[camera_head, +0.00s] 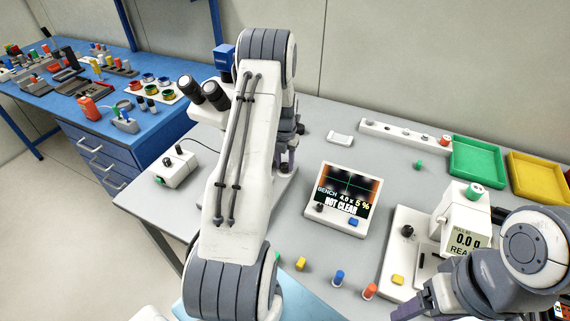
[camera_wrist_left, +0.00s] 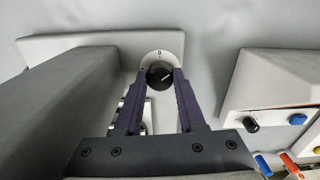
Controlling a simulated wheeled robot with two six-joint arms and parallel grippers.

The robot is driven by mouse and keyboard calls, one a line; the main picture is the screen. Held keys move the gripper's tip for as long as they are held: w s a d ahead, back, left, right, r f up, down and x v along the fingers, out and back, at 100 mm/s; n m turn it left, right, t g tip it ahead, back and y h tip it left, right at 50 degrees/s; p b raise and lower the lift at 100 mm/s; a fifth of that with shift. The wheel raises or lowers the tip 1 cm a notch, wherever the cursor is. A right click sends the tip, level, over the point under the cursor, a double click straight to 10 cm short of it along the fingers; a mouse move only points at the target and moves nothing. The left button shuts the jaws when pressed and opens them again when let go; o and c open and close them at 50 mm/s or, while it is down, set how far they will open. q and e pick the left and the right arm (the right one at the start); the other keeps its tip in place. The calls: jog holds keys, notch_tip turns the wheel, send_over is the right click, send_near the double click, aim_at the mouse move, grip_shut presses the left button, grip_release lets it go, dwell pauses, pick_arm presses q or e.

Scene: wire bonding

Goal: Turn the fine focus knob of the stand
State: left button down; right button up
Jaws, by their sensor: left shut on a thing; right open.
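The fine focus knob (camera_wrist_left: 159,77) is a black knob with a light pointer line on a white dial marked 0, in the left wrist view. My left gripper (camera_wrist_left: 160,73) has its two purple fingers shut on either side of the knob. In the head view my left arm hides the knob and most of the stand. The stand's microscope eyepieces (camera_head: 203,92) show left of that arm. My right gripper (camera_head: 418,303) is open at the bottom right, partly cut off by the frame.
A white box with knobs (camera_head: 176,168) stands left of the stand. A white machine (camera_head: 462,215) with a small readout stands at the right. Green (camera_head: 476,160) and yellow (camera_head: 540,177) trays lie behind it. Small coloured pegs (camera_head: 338,279) stand at the front.

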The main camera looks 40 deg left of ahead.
aim_at(285, 164)
pick_arm(q)
jog(key=shift+w+r+n, duration=0.1)
jog(key=shift+n, duration=0.3)
jog(key=c, duration=0.5)
grip_release()
notch_tip(285, 164, up, 10)
jog(key=b, duration=0.1)
jog(key=shift+r+b, duration=0.2)
jog(key=shift+b, duration=0.2)
